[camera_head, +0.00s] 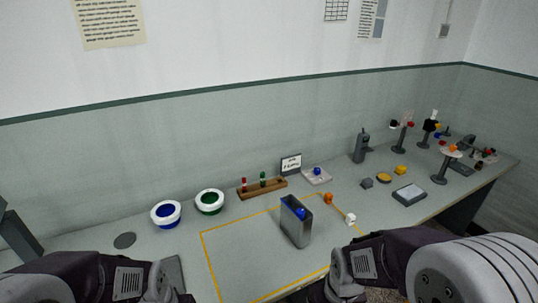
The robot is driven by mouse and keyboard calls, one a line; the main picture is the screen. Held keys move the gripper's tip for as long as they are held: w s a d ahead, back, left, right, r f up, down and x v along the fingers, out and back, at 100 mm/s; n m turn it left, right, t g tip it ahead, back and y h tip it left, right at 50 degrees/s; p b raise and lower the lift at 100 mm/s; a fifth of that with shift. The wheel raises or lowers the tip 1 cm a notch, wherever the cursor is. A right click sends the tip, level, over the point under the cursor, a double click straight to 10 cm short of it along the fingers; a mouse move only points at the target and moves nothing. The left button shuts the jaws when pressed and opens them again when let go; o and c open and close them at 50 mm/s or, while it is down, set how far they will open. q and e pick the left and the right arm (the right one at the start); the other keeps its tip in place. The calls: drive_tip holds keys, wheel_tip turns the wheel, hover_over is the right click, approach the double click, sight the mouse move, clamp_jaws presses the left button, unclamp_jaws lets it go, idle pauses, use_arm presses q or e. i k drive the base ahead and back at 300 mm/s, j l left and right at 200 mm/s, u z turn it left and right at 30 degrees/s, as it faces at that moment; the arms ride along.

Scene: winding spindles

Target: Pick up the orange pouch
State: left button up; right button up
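A small orange object (328,198) sits on the table near the back right corner of the yellow outline, just right of a grey upright box. Another small orange object (453,148) rests on a round white-topped stand at the right. Both are too small to tell which is a pouch. My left arm comes in at the bottom left and my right arm at the bottom right. Their fingers do not show, and neither arm reaches the orange objects.
The grey box (296,226) with a blue item inside stands within the yellow outline. A white cube (350,218) lies nearby. White-rimmed bowls (166,214), a wooden rack (262,189) and a dark-framed tray (409,194) stand around. The outline's left part is clear.

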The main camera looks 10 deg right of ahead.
sight(328, 197)
drive_tip(key=i+l, duration=0.15)
drive_tip(key=l, duration=0.2)
drive_tip(key=i+l, duration=0.15)
drive_tip(key=l, duration=0.2)
drive_tip(key=i+l, duration=0.15)
drive_tip(key=l, duration=0.2)
drive_tip(key=i+l, duration=0.15)
drive_tip(key=l, duration=0.25)
drive_tip(key=i+l+u, duration=0.1)
drive_tip(key=l, duration=0.25)
drive_tip(key=i+l, duration=0.15)
drive_tip(key=l, duration=0.2)
drive_tip(key=i+l, duration=0.15)
drive_tip(key=l, duration=0.2)
drive_tip(key=i+l, duration=0.15)
drive_tip(key=l, duration=0.25)
